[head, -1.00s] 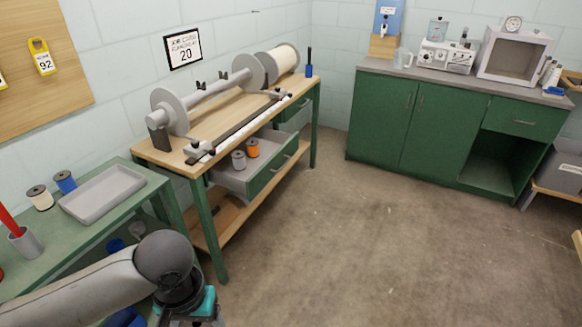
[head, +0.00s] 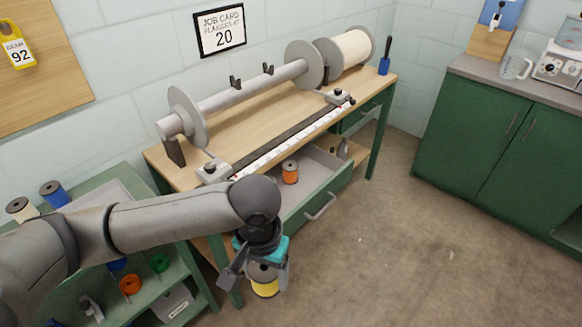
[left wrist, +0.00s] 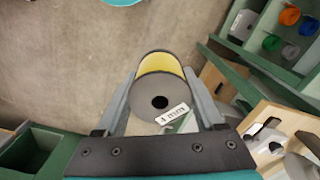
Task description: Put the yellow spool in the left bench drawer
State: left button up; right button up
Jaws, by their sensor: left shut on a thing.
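The yellow spool (head: 265,288) hangs from my left gripper (head: 262,272), low in front of the bench and left of the drawer handle. The left bench drawer (head: 340,190) is pulled open. An orange spool (head: 290,172) stands inside it; my arm hides the drawer's left part. The spool is outside the drawer. My right gripper is not in view.
The bench top (head: 225,133) carries a roller with discs and a ruled rail. A green side table (head: 95,192) with spools on top and below stands at left. Green cabinets (head: 480,130) stand at right. The floor (head: 400,250) before the drawer is clear.

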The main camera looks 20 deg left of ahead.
aim_at(303, 177)
jog(key=i, duration=1.4)
